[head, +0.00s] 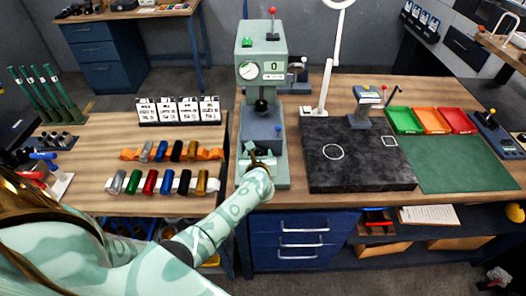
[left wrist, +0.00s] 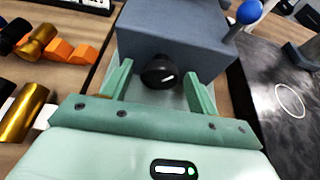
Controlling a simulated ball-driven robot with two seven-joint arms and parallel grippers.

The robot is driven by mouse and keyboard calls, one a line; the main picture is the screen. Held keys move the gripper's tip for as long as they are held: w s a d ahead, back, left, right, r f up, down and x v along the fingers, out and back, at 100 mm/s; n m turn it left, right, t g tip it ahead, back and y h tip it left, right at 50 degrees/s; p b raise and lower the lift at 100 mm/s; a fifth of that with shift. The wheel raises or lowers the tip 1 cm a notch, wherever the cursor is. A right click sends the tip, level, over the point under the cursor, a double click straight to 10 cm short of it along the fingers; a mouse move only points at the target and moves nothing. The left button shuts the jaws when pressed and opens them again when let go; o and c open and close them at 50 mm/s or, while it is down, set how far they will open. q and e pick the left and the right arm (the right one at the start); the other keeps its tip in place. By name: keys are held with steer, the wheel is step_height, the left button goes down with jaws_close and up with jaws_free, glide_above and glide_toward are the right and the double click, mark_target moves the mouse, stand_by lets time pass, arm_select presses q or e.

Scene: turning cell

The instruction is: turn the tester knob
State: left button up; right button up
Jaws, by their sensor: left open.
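The tester (head: 247,45) is a tall pale-green stand with a dial gauge, a small display and a red-topped lever. Its lower part is a blue-grey block (head: 262,127), also large in the left wrist view (left wrist: 180,35). The tester knob (left wrist: 160,74) is round and black with a white mark, low on the front of that block. My left gripper (head: 259,162) is at the tester's base and hides the knob in the head view. In the left wrist view its two green fingers (left wrist: 158,80) are open, one on each side of the knob, with visible gaps. My right gripper is not in view.
A blue ball-topped lever (left wrist: 249,12) stands at the block's right side. Left are rows of coloured cylinders (head: 163,182) on the wooden bench. Right is a black plate (head: 355,165), then a green mat (head: 460,165) and coloured trays (head: 432,121).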

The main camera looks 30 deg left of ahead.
arm_select(q)
steer(key=shift+s+r, duration=0.1)
steer(key=shift+c, duration=0.2)
steer(key=c, duration=0.9)
steer(key=shift+m, duration=0.3)
steer(key=shift+d+m+g+y, duration=0.1)
steer(key=shift+m+g+y, duration=0.2)
steer(key=shift+m+y, duration=0.55)
steer(key=shift+m+g+y+b, duration=0.3)
steer(key=shift+m+y+b, duration=0.3)
steer(key=shift+m, duration=0.65)
steer(key=shift+m+y+b, duration=0.4)
steer(key=shift+m+y, duration=0.15)
steer(key=shift+m, duration=0.35)
